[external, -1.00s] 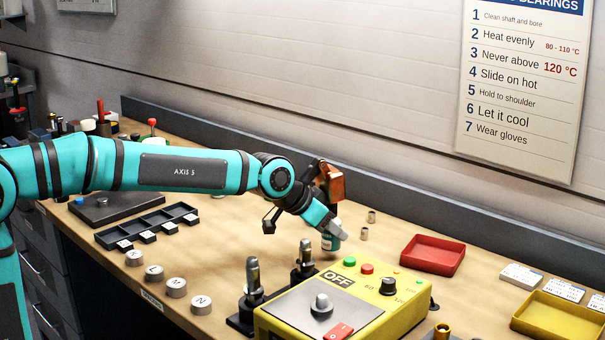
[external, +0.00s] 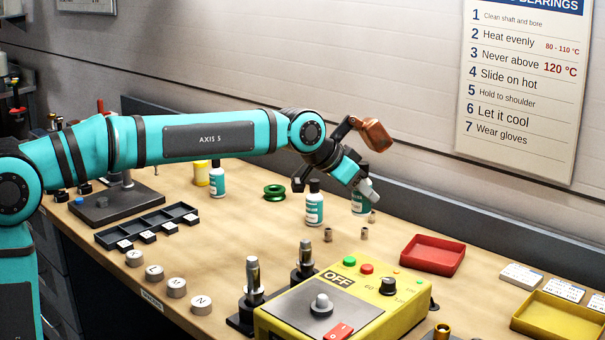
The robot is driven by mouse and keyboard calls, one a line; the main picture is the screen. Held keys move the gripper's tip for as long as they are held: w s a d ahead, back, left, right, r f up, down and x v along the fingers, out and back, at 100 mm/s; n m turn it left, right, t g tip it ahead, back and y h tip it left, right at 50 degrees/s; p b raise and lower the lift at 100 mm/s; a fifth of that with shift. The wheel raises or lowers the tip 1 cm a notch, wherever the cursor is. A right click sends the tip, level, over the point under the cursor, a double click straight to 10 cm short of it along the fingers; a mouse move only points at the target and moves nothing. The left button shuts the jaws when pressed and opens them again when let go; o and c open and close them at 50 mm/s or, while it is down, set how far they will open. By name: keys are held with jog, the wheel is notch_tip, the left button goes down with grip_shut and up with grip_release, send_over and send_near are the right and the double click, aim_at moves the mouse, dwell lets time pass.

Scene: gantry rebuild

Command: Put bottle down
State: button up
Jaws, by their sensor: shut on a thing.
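My gripper (external: 362,188) is shut on a white bottle with a teal label (external: 360,206), right of the bench's middle. The fingers hide its upper part. I cannot tell whether its base touches the bench top or is slightly above it. A similar bottle with a black cap (external: 314,208) stands upright just left of it, apart from the gripper. Another such bottle (external: 217,182) stands farther left, under the forearm.
Small metal bushings (external: 328,235) stand in front of the bottles. A red tray (external: 432,268) lies right, and a yellow control box (external: 330,300) is in front. A green ring (external: 274,193) and a yellow container (external: 202,174) are left. Bare bench (external: 250,230) lies front left.

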jog(key=s+d+m+g, duration=0.1)
jog(key=s+d+m, duration=0.15)
jog(key=d, duration=1.35)
send_over(433, 259)
jog(key=shift+n, duration=0.45)
jog(key=shift+s+f, duration=0.1)
jog(key=shift+f, duration=5)
jog(key=shift+f, duration=0.1)
jog(key=o, duration=1)
